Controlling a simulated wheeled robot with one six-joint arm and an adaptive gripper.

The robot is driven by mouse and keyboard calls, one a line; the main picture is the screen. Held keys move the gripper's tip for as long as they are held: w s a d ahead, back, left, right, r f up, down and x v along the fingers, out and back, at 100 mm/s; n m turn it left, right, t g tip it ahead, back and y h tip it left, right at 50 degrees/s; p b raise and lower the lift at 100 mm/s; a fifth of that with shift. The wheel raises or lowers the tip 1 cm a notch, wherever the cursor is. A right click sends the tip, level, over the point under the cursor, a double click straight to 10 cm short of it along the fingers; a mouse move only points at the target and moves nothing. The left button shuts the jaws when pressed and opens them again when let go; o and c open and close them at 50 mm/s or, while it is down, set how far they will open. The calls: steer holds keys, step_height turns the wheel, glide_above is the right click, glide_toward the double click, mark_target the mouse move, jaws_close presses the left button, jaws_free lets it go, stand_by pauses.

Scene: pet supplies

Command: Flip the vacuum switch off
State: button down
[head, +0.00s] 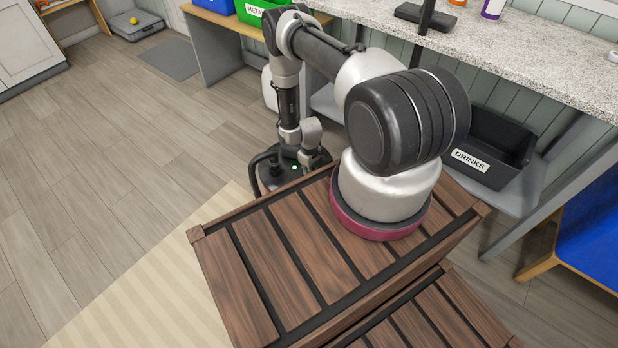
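The vacuum (273,178) stands on the floor, low in the middle of the head view. It has a dark body, a black curved hose or handle at its left side and a small lit green spot on top. My arm reaches over and down to it. My gripper (307,159) is just above the vacuum's top, close to the green spot. Its fingers are small and dark against the dark vacuum, so I cannot tell whether they touch it or how far apart they are. I cannot make out the switch itself. My own body hides the vacuum's lower right part.
A speckled counter (540,68) runs along the wall at right, with a black DRINKS bin (497,147) on the shelf below. A green bin (256,12) stands on a wooden bench (215,50) behind. A blue-seated chair (592,225) is at right.

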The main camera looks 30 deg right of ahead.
steer(key=shift+r, duration=3.45)
